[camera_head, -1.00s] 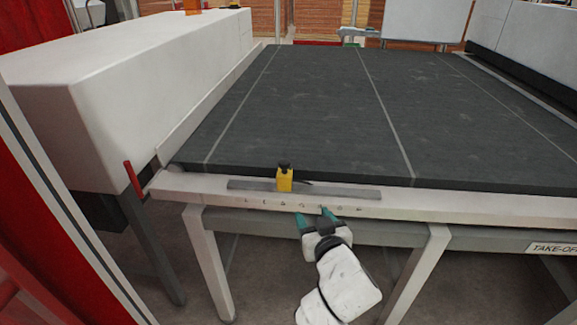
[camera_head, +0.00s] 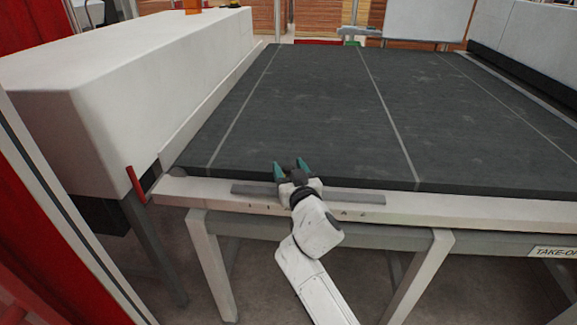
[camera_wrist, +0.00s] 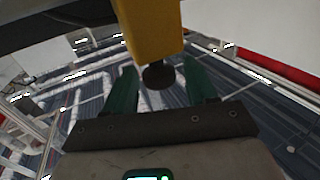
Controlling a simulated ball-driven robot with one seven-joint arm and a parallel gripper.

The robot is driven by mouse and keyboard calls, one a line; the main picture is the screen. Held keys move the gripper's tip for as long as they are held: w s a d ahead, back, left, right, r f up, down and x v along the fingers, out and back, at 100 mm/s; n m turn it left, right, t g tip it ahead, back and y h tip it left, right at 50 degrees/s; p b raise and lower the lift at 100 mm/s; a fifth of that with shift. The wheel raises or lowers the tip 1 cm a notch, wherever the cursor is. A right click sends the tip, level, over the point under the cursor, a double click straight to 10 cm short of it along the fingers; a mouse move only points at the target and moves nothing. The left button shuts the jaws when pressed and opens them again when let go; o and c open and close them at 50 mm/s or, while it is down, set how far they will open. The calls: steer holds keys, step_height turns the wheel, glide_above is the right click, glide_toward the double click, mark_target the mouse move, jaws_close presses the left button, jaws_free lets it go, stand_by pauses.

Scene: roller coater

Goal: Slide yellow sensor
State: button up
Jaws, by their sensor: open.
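The yellow sensor (camera_wrist: 152,32) shows large at the top of the wrist view, with its dark round knob (camera_wrist: 158,75) between the two green fingers of my gripper (camera_wrist: 162,88). The fingers are open, one on each side of the knob, and I see no clear contact. In the head view my gripper (camera_head: 291,168) is over the grey rail (camera_head: 355,197) at the table's front edge. There the sensor's yellow body is hidden behind my gripper. A dark top shows between the fingertips.
The dark conveyor bed (camera_head: 310,110) lies just behind the rail. A white machine housing (camera_head: 150,80) with a red lever (camera_head: 135,183) stands at the left. Pale table legs (camera_head: 208,262) stand below the front edge. The rail is bare on both sides of my gripper.

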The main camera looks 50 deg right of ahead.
steer(key=shift+w+d, duration=0.2)
steer(key=shift+w, duration=0.15)
steer(key=shift+c, duration=0.2)
steer(key=shift+r, duration=0.1)
jaws_close()
